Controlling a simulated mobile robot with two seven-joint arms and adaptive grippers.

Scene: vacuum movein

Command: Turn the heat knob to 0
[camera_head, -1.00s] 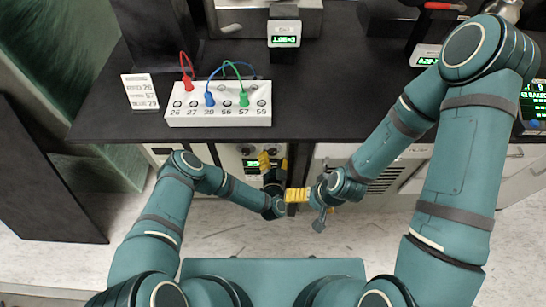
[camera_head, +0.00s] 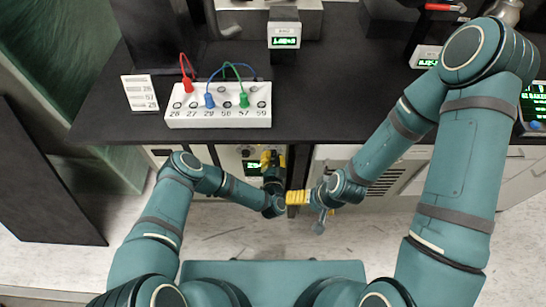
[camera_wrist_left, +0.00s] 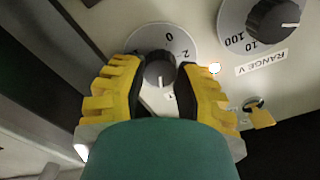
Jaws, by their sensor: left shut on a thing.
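In the left wrist view a dark round knob (camera_wrist_left: 160,70) sits on a grey dial (camera_wrist_left: 146,38) marked 0 and 2, with another mark low at its right. A pale line on the knob points down in the picture, away from the 0. My left gripper (camera_wrist_left: 158,88) has its yellow fingers on either side of this knob, shut on it. In the head view my left gripper (camera_head: 272,160) is at the panel under the counter, and the knob is hidden there. My right gripper (camera_head: 297,197) hangs close by; whether its fingers are open is unclear.
A second knob (camera_wrist_left: 275,20) marked RANGE V and a small yellow padlock (camera_wrist_left: 262,117) are right of the gripped knob. A white socket box (camera_head: 218,121) with coloured plugs and a number card (camera_head: 139,92) stand on the black counter (camera_head: 320,110).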

